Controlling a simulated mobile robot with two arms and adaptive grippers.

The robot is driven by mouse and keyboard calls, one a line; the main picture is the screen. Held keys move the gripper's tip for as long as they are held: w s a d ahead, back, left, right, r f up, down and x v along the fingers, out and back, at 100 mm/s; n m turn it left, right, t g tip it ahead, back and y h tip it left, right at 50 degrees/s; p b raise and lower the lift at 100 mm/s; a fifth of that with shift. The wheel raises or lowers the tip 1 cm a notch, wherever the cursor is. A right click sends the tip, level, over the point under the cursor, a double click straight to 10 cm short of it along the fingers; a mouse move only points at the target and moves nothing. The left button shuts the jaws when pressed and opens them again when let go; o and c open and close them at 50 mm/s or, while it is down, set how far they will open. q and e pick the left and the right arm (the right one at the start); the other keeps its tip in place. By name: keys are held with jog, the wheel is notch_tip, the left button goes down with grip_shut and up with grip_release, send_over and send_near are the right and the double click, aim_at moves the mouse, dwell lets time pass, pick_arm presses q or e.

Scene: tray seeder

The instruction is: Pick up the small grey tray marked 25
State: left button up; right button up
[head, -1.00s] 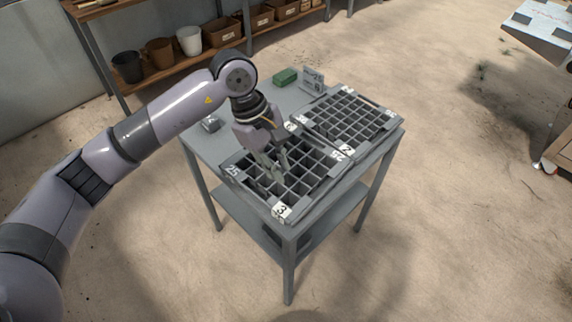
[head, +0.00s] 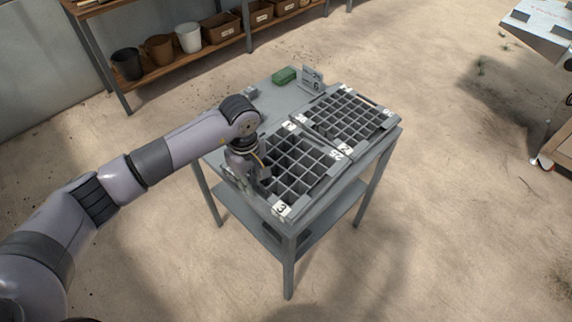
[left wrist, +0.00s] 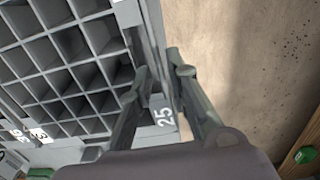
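The grey tray marked 25 (head: 335,155) lies on the near half of a grey table, with open square cells and white tags at its corners. In the left wrist view its rim (left wrist: 154,28) and "25" mark show beside and between my fingers. My left gripper (head: 243,187) is at the tray's left edge, pointing down. In the left wrist view the left gripper (left wrist: 158,62) is open, one finger on the cell side of the rim and the other on the outer side. Whether either touches is unclear. My right gripper is not in view.
A second celled tray (head: 384,127) lies just behind on the grey table (head: 262,99). A green block (head: 284,75) and a small sign (head: 313,78) stand at the table's back. A shelf with pots and boxes (head: 222,27) is behind. Sandy floor surrounds the table.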

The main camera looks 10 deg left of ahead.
pick_arm(q)
jog(key=f+p, duration=0.1)
jog(key=f, duration=0.3)
jog(key=shift+d+f+p, duration=0.2)
jog(key=shift+p, duration=0.1)
jog(key=shift+f, duration=0.45)
grip_shut()
